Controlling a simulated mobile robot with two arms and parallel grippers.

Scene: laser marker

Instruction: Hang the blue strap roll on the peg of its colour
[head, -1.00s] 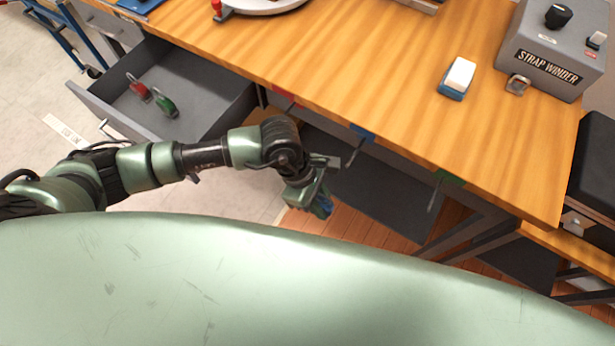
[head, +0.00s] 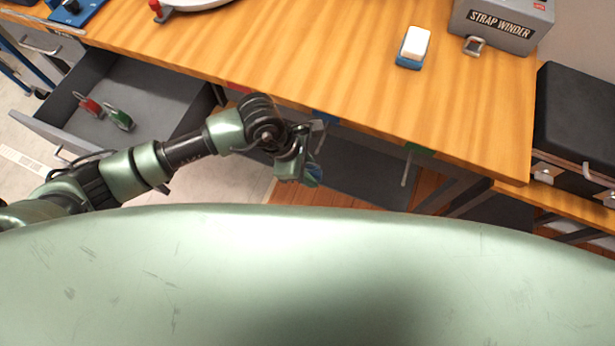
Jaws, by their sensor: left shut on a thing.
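My left gripper (head: 304,168) is shut on the blue strap roll (head: 315,174), which is small and partly hidden by the gripper. It holds the roll in front of the bench's front edge, just below and slightly left of the blue peg mark (head: 325,117). The blue mark's peg is mostly hidden by my gripper and wrist. The green mark (head: 420,150) is farther right on the edge, with its thin peg (head: 407,168) sticking out. The red mark (head: 238,87) is to the left, partly behind my arm. My right gripper is not in view.
An open grey drawer (head: 150,85) at left holds a red roll (head: 90,106) and a green roll (head: 119,118). On the wooden bench (head: 330,50) are a blue-and-white block (head: 413,47) and the strap winder (head: 500,22). A black case (head: 575,120) stands at right.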

